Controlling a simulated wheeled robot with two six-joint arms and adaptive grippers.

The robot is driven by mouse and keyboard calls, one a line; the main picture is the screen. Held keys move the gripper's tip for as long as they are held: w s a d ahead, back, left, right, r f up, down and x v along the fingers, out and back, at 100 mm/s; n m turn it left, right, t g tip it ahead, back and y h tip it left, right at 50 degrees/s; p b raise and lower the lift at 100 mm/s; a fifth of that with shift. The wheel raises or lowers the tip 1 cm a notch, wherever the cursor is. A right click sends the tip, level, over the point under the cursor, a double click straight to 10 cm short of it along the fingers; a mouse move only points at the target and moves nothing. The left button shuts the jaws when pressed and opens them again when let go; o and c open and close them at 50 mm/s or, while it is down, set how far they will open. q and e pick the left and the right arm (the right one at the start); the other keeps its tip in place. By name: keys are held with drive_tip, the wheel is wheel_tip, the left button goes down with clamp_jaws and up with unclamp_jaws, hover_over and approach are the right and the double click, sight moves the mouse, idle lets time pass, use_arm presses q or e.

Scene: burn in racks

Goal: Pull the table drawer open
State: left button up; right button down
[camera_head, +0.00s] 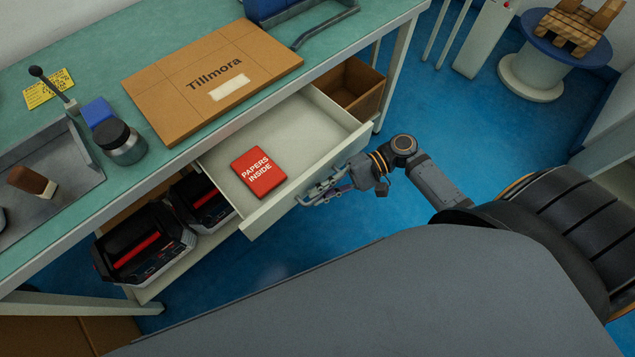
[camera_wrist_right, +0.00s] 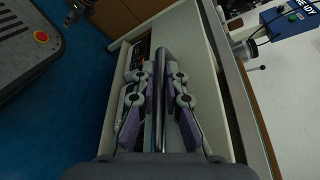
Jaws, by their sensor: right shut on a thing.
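The white table drawer (camera_head: 318,128) stands pulled out from under the green-topped table (camera_head: 85,190) in the head view. A red box marked "PAPERS INSIDE" (camera_head: 259,172) lies inside it. My right gripper (camera_head: 322,190) is at the drawer's front face, shut on the metal handle. In the right wrist view the handle bar (camera_wrist_right: 159,95) runs between the two purple-padded fingers. My left gripper is not in the head view.
A cardboard box marked "Tillmora" (camera_head: 190,90) lies on the table top. A dark jar (camera_head: 120,142) and a metal tray (camera_head: 75,195) stand to its left. Dark cases (camera_head: 145,245) sit on the shelf below. An open brown box (camera_head: 350,88) is right of the drawer. Blue floor (camera_head: 440,110) is clear.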

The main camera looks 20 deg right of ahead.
idle(0.3)
drive_tip(key=c, duration=1.7)
unclamp_jaws()
drive_tip(key=v, duration=1.2)
